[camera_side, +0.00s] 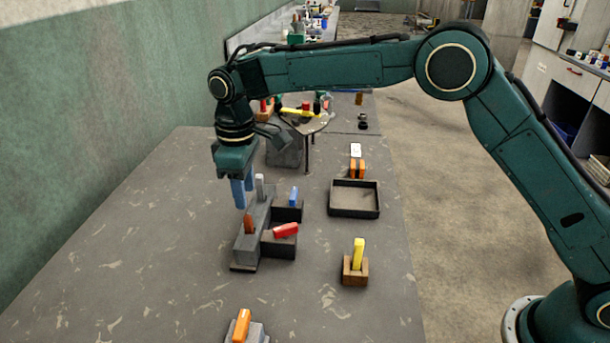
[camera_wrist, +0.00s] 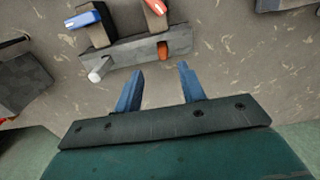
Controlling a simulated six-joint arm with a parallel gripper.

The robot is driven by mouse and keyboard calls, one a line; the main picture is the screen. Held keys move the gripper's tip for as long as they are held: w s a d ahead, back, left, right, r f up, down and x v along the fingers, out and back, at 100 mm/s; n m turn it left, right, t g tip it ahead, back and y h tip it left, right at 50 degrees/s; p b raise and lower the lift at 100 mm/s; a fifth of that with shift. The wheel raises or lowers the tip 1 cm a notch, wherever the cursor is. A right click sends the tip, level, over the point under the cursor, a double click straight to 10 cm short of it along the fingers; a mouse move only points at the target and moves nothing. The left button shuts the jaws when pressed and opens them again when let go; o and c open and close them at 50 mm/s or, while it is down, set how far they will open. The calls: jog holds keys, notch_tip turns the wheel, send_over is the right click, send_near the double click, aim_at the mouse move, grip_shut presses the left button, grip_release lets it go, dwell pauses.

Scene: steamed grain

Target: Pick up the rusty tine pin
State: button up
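The rusty tine pin (camera_side: 249,224) stands upright in the near end of a long grey block (camera_side: 247,249) on the table. It also shows in the wrist view as a rust-orange end (camera_wrist: 163,50) in the block (camera_wrist: 135,50). My gripper (camera_side: 243,198) has blue fingers pointing down, beside and above the block. In the wrist view my gripper (camera_wrist: 160,72) is open and empty, its fingertips apart and the pin just beyond the gap between them. A light grey pin (camera_side: 260,188) stands in the block's far end.
A blue piece (camera_side: 293,196) and a red piece (camera_side: 286,230) sit on dark holders to the block's right. A yellow piece (camera_side: 358,253) stands in a brown block. A shallow tray (camera_side: 354,213) is farther right. The table left of the block is clear.

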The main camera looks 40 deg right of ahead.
aim_at(247, 215)
jog(key=shift+f, duration=1.3)
jog(key=shift+s+a+f, duration=0.1)
jog(key=shift+f, duration=1.25)
jog(key=shift+s+a+f, duration=0.1)
jog(key=shift+f, duration=1.2)
jog(key=shift+r, duration=0.1)
grip_shut()
